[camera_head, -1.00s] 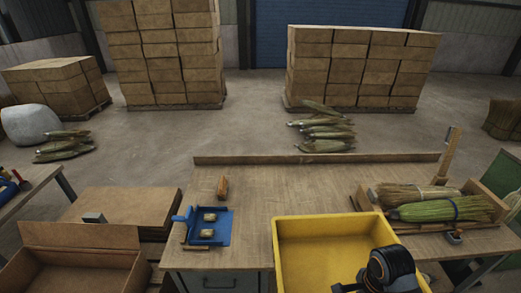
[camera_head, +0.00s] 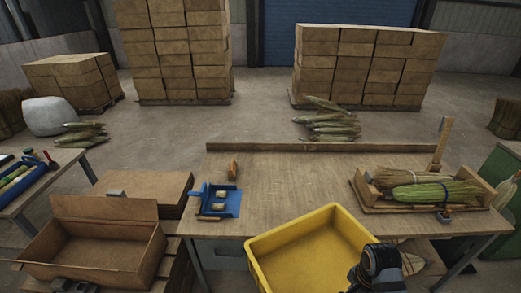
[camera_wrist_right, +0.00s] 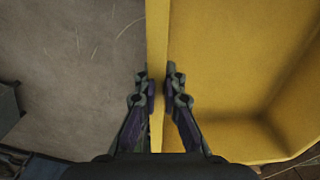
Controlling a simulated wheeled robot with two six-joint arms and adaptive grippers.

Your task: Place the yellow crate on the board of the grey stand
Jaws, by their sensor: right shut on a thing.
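The yellow crate (camera_head: 312,250) is at the bottom centre of the head view, in front of the workbench, open side up and seemingly empty. It is turned at an angle to the bench, and its lower part is cut off. My right gripper (camera_wrist_right: 158,88) is shut on one wall of the crate (camera_wrist_right: 235,65), with a finger on each side in the right wrist view. In the head view my right wrist (camera_head: 377,268) is at the crate's right side.
The workbench (camera_head: 300,185) holds a blue tray fixture (camera_head: 219,200) and a wooden holder with brooms (camera_head: 425,190). An open cardboard box (camera_head: 95,245) is at left. Bare floor (camera_wrist_right: 70,70) shows beside the crate wall in the wrist view.

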